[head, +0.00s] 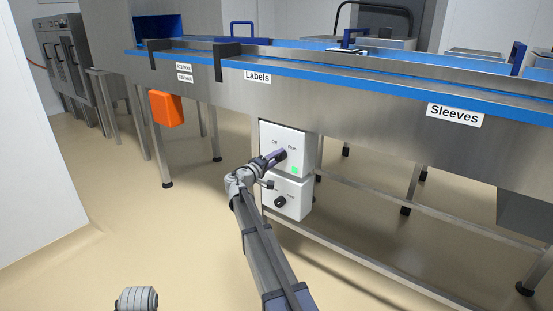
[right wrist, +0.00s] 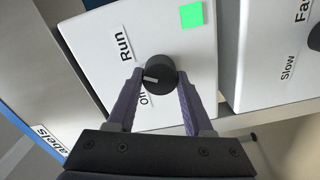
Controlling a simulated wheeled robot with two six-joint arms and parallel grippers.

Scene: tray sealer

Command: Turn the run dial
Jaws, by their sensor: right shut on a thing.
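The run dial (right wrist: 159,72) is a round black knob with a white pointer line, on a white box (right wrist: 185,50) marked "Off" and "Run". In the right wrist view its pointer aims at the gap between the two words. In the head view the dial (head: 282,155) is partly hidden by my gripper. My right gripper (right wrist: 158,84) is shut on the dial, with one purple finger on each side. The right gripper (head: 275,157) reaches the box front in the head view. My left gripper is not in view.
A green square (head: 295,170) is on the run box. A second white box (head: 295,190) with a black "Slow"/"Fast" knob (head: 280,202) sits just below. The steel conveyor (head: 350,105) with blue edges overhangs both. An orange box (head: 166,109) hangs at left. Floor in front is clear.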

